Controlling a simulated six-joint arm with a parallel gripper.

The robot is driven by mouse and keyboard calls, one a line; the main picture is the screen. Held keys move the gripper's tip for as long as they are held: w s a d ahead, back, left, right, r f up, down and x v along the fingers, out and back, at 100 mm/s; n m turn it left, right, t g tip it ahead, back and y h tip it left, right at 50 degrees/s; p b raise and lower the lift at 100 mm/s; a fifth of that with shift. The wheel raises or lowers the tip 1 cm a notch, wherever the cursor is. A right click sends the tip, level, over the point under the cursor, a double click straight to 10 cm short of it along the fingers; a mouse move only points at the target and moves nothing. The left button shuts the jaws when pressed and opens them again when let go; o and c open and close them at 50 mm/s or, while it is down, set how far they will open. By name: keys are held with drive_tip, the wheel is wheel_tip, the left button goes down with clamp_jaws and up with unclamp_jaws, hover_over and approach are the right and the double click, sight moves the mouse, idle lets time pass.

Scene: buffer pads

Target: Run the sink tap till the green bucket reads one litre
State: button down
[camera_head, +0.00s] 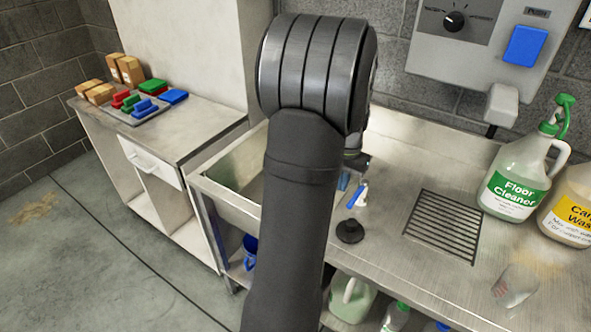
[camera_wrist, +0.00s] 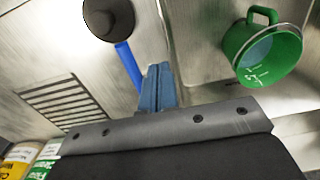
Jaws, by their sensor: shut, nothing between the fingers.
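The green bucket (camera_wrist: 284,62) sits in the sink basin (camera_wrist: 200,35) at the right of the wrist view. Something pale blue shows in it. White marks show on it, too small to read. My gripper (camera_wrist: 158,85) is shut and empty, its blue fingers beside the basin edge. A blue bar (camera_wrist: 129,65) lies just beyond the fingertips, beside a dark round piece (camera_wrist: 108,18). In the head view the blue and white piece (camera_head: 358,196) and the black round piece (camera_head: 350,231) stand near the basin. I cannot make out the tap spout. My arm hides the bucket there.
A drain grate (camera_head: 442,226) is set in the steel counter. A cabinet with coloured blocks (camera_head: 145,106) is at the left. A wall panel (camera_head: 470,55) hangs above.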

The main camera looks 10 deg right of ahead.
drive_tip(key=shift+f, duration=1.6)
drive_tip(key=shift+s+d, duration=0.2)
drive_tip(key=shift+s, duration=0.3)
drive_tip(key=shift+s+d, duration=0.2)
drive_tip(key=shift+s, duration=0.3)
